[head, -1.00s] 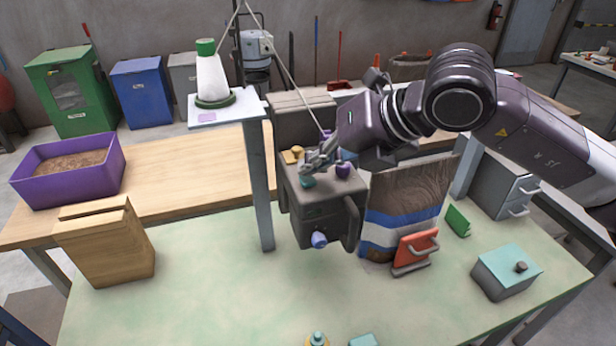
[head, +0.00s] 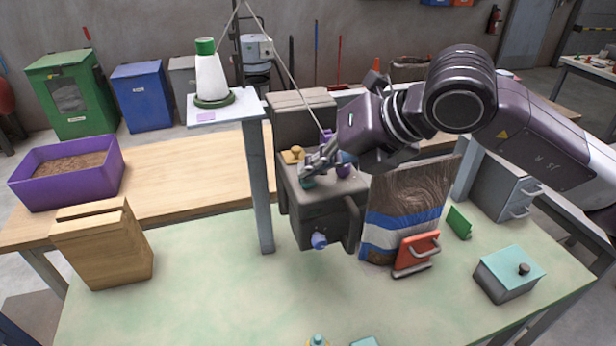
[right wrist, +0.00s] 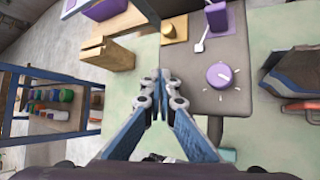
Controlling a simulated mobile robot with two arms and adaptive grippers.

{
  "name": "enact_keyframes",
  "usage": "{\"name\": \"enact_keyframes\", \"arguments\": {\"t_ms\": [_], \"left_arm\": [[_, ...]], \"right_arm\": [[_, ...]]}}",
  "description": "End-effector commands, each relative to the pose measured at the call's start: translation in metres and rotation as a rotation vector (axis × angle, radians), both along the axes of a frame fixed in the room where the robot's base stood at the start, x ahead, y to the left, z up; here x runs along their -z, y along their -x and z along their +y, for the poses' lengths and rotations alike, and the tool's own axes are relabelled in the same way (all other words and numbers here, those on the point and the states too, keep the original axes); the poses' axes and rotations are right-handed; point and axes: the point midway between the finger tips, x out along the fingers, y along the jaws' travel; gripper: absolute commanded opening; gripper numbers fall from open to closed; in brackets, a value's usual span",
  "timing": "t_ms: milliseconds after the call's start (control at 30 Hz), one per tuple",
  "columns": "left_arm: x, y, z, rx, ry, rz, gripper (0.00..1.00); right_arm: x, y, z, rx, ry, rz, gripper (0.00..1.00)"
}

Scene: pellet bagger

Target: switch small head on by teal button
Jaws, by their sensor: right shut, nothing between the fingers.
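The small head appears to be the dark grey machine box (head: 325,208) standing on the pale green table. Its teal button (head: 308,183) is on the top near the front left corner, partly covered by my right gripper (head: 308,172). The right gripper is shut and empty, its tips at or just above the button; contact cannot be told. In the right wrist view the closed fingertips (right wrist: 162,78) are at the edge of the grey top, and the teal button is hidden. A purple dial (right wrist: 220,75) and a yellow button (right wrist: 174,27) are nearby on the top. My left gripper is not in view.
A grey post (head: 260,190) with a small shelf stands left of the machine. A brown sack (head: 405,200) with blue and white bands and a red handled block (head: 417,250) are at its right.

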Motion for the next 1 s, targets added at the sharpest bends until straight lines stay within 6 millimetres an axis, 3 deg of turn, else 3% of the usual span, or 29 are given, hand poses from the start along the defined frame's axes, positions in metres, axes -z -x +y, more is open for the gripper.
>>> {"name": "enact_keyframes", "arguments": {"t_ms": [1000], "left_arm": [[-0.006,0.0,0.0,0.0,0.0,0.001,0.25]], "right_arm": [[-0.023,0.0,0.001,-0.001,0.0,0.001,0.0]]}}
